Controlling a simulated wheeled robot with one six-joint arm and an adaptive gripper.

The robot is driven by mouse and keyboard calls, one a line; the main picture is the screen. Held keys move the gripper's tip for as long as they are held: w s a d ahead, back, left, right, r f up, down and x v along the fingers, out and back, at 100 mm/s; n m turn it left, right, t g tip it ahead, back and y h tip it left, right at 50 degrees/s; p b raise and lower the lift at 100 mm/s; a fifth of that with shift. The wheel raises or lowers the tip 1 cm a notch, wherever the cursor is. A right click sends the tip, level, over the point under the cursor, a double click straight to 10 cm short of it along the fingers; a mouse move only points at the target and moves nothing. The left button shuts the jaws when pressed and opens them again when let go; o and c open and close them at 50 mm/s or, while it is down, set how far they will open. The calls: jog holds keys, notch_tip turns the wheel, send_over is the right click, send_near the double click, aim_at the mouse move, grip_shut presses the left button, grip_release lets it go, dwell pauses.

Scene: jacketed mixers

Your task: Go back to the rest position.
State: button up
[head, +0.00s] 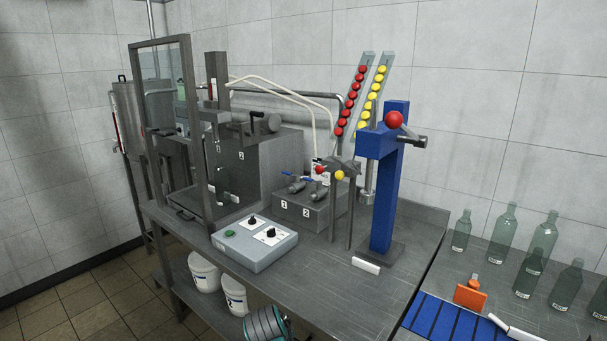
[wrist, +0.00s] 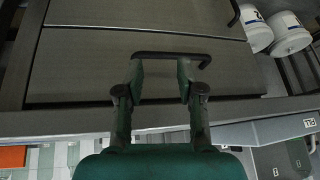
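My gripper (wrist: 160,70) shows in the wrist view with its two dark green fingers well apart. Nothing is clasped between them. A dark bent handle (wrist: 165,55) on a grey-brown panel (wrist: 80,65) shows just past the fingertips. I cannot tell whether the fingers touch it. In the head view my gripper cannot be made out.
In the head view, a steel bench (head: 325,265) carries a control box (head: 255,243), a blue stand (head: 385,190) and a tall framed guard (head: 207,150). Green bottles (head: 500,230) stand at right. White buckets (head: 235,295) sit below; they also show in the wrist view (wrist: 288,35).

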jog(key=s+d+f+n+t+y, duration=0.1)
jog(key=s+d+f+n+t, duration=0.1)
jog(key=s+d+f, duration=0.95)
jog(key=s+d+f+n+t+y, duration=0.1)
jog(key=s+d+f, duration=0.2)
jog(key=s, duration=0.5)
jog(key=s+d+f+t, duration=0.1)
jog(key=s+d+f, duration=0.15)
jog(key=s, duration=0.55)
jog(key=s+d+r+t, duration=0.1)
jog(key=s+d+r, duration=0.15)
jog(key=s, duration=0.35)
jog(key=s+d+r+n+t, duration=0.1)
jog(key=s+r, duration=0.3)
jog(key=s, duration=0.2)
jog(key=s+d+r+t, duration=0.1)
jog(key=s+r, duration=0.2)
jog(key=s, duration=0.3)
jog(key=s+d+r+t, duration=0.2)
jog(key=s+r, duration=0.8)
jog(key=r, duration=0.5)
jog(key=shift+s+n+h, duration=0.3)
jog(key=shift+s+n, duration=0.1)
jog(key=shift+d, duration=0.1)
